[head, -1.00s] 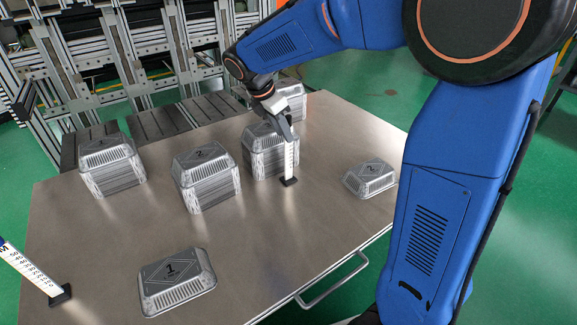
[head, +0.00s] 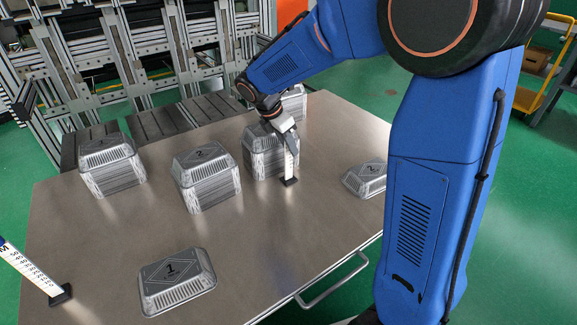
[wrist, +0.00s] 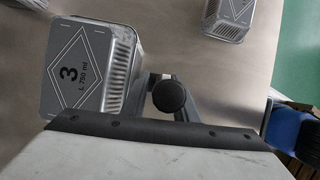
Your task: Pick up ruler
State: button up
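A white ruler (head: 289,165) stands upright on a small black base on the table (head: 110,235), right of a stack of foil trays. Another white ruler (head: 32,270) stands tilted in the picture on a black base at the front left. My gripper (head: 293,148) points down at the upper part of the ruler by the stack and overlaps it in the head view. In the wrist view my gripper (wrist: 165,85) is partly covered by my own wrist parts. Whether its fingers are closed on the ruler cannot be made out.
The foil tray stack beside the ruler (head: 262,160) is marked 3 in the wrist view (wrist: 75,75). Two more stacks (head: 205,182) (head: 112,168) stand to the left, another (head: 294,103) behind. Low trays lie front (head: 176,280) and right (head: 366,179). The table middle is clear.

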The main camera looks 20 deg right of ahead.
grip_shut()
dwell(1.2)
